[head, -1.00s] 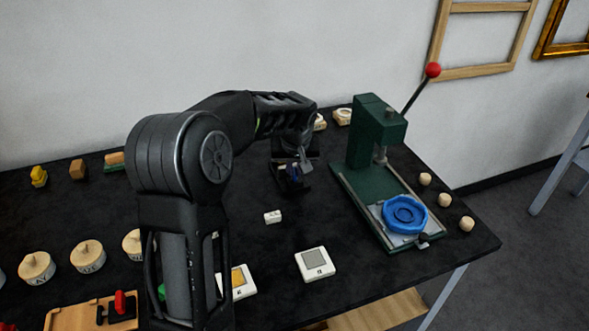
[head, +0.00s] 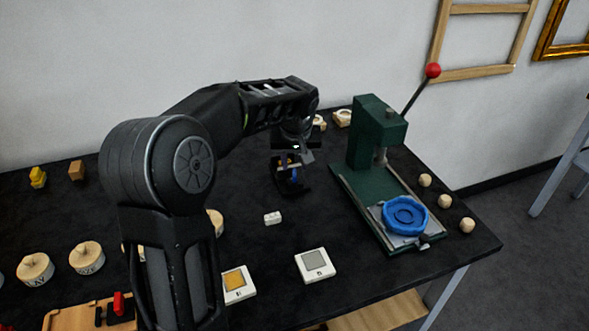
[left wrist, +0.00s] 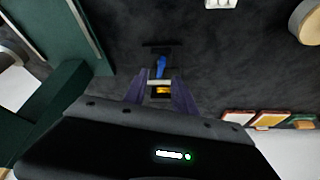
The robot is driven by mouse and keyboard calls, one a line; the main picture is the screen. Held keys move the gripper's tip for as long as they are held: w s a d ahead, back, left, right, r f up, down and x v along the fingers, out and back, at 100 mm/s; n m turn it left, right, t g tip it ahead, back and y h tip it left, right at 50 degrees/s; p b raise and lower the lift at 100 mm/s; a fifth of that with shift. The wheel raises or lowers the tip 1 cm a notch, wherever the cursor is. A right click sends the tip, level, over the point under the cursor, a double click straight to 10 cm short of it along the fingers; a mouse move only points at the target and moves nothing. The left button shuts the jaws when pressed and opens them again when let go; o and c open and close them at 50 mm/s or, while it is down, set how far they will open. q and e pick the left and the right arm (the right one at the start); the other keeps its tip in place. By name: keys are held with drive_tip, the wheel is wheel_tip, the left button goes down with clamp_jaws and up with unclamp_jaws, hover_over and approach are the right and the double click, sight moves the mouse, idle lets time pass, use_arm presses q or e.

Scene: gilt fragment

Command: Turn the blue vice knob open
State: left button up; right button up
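A small dark vice (head: 304,189) stands on the black table, left of the green press. Its blue knob (head: 293,177) is partly hidden under my left gripper (head: 289,160). In the left wrist view the blue knob (left wrist: 161,66) lies just beyond the fingertips, near the middle. My left gripper (left wrist: 159,78) has its two purple fingers apart, with a pale bar and a small gold piece (left wrist: 160,91) showing between them. I cannot tell whether the fingers touch the vice. My right gripper is out of view.
The green press (head: 372,150) with a blue dish (head: 405,215) stands right of the vice. Round wooden pieces stand at left and right.

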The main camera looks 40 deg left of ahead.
use_arm(q)
drive_tip(key=shift+v, duration=1.8)
